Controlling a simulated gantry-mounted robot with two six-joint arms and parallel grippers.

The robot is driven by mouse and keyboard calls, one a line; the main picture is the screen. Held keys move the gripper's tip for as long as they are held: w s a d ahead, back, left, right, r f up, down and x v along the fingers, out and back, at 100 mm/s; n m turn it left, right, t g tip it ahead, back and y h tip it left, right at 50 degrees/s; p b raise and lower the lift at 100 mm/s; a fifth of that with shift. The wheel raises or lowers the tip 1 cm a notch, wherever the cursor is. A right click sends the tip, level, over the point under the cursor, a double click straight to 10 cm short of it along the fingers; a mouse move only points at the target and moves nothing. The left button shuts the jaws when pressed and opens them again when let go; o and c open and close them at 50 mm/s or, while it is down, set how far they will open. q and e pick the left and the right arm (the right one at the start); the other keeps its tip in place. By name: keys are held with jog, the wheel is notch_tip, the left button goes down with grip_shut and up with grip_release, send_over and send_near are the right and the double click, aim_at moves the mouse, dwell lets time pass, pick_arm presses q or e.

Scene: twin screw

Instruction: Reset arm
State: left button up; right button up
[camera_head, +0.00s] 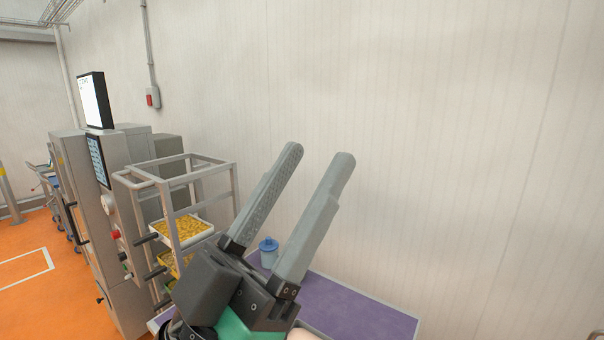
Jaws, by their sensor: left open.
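My left gripper (318,155) is large in the middle of the head view, with its two long grey fingers pointing up and to the right. The fingers are apart and nothing is between them. The gripper's dark body covers part of a purple-topped table (372,318). My right gripper is not in view.
A blue-lidded jar (268,252) stands on the table behind the gripper. To the left is a metal rack (228,172) with trays of yellow pieces (180,230). A grey machine (118,150) with a screen (95,100) stands beyond it. Orange floor is free at far left.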

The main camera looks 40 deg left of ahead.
pick_arm(q)
notch_tip(320, 180, up, 29)
jog(key=p, duration=2.8)
jog(key=shift+s+d+h, duration=0.2)
jog(key=shift+s+h, duration=0.05)
jog(key=shift+h, duration=0.05)
